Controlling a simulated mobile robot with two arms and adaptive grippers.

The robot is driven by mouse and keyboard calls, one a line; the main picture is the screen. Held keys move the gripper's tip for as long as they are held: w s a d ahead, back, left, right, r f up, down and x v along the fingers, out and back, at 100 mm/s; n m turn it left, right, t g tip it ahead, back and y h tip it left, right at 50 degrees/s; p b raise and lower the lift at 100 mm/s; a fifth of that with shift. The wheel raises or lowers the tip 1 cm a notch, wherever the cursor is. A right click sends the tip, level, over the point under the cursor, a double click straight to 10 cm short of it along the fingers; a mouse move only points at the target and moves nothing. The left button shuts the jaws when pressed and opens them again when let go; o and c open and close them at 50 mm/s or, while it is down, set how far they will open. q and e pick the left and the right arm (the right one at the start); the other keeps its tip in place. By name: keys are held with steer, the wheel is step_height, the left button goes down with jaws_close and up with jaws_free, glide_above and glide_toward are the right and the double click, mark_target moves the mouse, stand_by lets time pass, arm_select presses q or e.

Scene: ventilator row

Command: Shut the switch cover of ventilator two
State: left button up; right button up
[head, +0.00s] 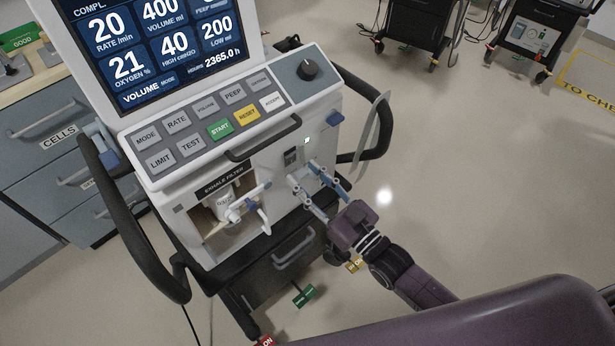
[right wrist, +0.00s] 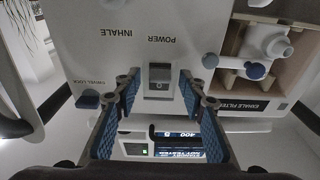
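The ventilator (head: 215,150) stands in the middle of the head view, its screen lit. Its power switch (right wrist: 158,86) sits in a grey housing on the front panel, under the word POWER, in the upside-down right wrist view. It shows small and dark in the head view (head: 292,157). I cannot make out the cover's shape or whether it stands open. My right gripper (head: 304,175) is open at the panel, just below the switch in the head view. In the right wrist view its fingers (right wrist: 159,98) stand on either side of the switch housing, with nothing held. My left gripper is out of view.
The exhale filter (head: 230,207) with its valve sits in a recess left of the gripper. A black side handle (head: 378,130) and a translucent panel (head: 373,125) are at right. A blue swivel lock knob (right wrist: 88,100) is near the fingers. Open floor lies right.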

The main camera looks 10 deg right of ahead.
steer(key=shift+s+d, duration=0.1)
steer(key=shift+s, duration=0.05)
steer(key=v, duration=1.1)
steer(key=shift+s, duration=0.3)
steer(key=shift+w+d, duration=0.1)
steer(key=shift+d, duration=0.05)
